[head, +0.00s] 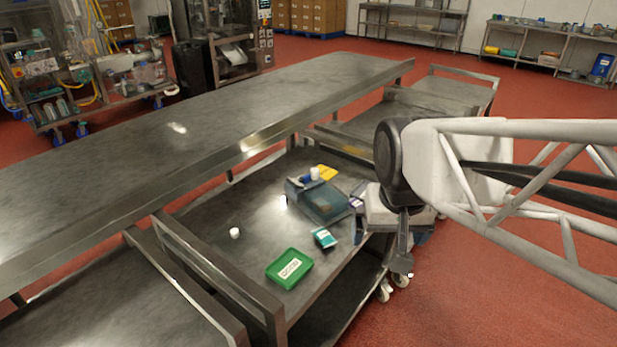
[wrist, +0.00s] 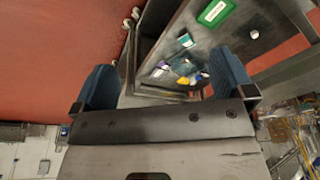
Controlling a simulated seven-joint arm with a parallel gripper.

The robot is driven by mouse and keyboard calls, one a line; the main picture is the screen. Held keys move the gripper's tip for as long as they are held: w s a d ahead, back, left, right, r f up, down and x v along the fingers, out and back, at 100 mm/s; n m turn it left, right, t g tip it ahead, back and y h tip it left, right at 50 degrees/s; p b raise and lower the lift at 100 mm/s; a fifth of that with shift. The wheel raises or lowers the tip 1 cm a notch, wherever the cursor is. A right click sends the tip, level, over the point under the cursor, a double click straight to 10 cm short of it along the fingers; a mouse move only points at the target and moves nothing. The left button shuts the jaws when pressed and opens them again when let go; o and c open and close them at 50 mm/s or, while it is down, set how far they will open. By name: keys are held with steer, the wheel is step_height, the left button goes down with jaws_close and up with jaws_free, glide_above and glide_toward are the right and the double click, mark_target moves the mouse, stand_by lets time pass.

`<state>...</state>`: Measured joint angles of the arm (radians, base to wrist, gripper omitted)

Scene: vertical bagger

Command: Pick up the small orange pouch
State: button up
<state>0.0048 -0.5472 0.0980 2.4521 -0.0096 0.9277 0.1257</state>
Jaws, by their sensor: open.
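No plainly orange pouch can be told apart. A flat yellow to yellow-orange item (head: 327,172), perhaps the pouch, lies at the far side of the cart's top shelf, behind a translucent blue-grey bin. A yellow patch also shows in the wrist view (wrist: 183,80), small and blurred among other items. My gripper (wrist: 163,82) is open, with its two blue finger pads wide apart and nothing between them. It is above and off the cart's right edge in the head view, apart from the items. My arm may hide some of the shelf's right side.
The bin (head: 322,206) has a white-and-blue item (head: 313,174) at its far edge. A teal packet (head: 323,238), a green tray (head: 289,268) and a small white cup (head: 234,232) stand on the shelf (head: 220,205). A long steel table (head: 200,130) runs along its left.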

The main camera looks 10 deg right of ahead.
steer(key=w+m, duration=0.3)
steer(key=w, duration=1.1)
steer(key=m+g, duration=0.2)
steer(key=m, duration=0.7)
glide_above(321, 203)
step_height(321, 203, down, 27)
steer(key=shift+s+r, duration=0.15)
steer(key=shift+w+f, duration=0.3)
steer(key=shift+f, duration=0.1)
steer(key=shift+f, duration=1.3)
